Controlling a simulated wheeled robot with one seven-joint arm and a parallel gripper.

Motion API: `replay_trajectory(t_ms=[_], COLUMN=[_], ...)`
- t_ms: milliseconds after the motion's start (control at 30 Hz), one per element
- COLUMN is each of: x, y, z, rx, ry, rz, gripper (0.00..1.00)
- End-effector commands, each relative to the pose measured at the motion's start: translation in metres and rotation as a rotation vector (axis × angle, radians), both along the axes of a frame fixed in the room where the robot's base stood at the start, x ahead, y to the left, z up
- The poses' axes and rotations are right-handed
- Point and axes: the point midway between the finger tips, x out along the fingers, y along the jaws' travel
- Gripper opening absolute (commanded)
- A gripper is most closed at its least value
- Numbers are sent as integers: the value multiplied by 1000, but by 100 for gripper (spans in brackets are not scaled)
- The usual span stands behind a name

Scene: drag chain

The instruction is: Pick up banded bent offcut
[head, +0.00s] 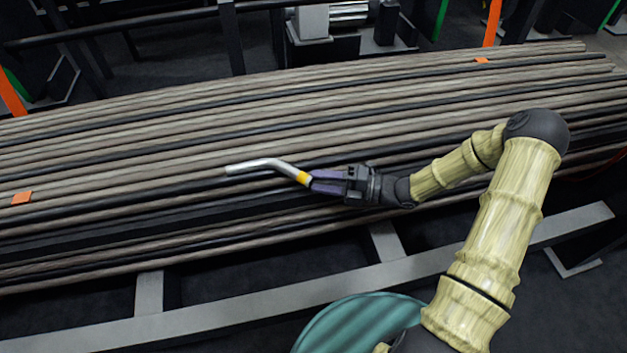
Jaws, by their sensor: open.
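The bent offcut (266,164) is a short grey metal tube with a bend and a yellow-orange band (303,178) near its right end. It lies on top of the long brown and black rods, its plain end pointing left. My gripper (318,182) comes in from the right, its purple fingers at the banded end of the offcut. The jaws are open. The fingertips overlap the offcut's right end in this view, and I cannot tell whether they touch it.
Long parallel rods (130,150) form a wide, slightly bowed bed across the view. Orange tags lie on it at left (22,198) and upper right (482,60). A grey frame beam (230,318) runs along the near side. Dark machinery (345,30) and posts stand behind.

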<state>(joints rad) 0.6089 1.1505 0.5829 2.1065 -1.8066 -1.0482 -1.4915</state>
Motion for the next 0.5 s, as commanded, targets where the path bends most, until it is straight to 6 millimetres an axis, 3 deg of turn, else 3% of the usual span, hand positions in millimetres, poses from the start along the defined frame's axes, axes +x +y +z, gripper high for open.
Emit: replay_trajectory(t_ms=[200, 500], x=[1, 2], y=[15, 16], z=[0, 0], rx=[0, 0], ry=[1, 1], rz=[1, 0], gripper=[40, 39])
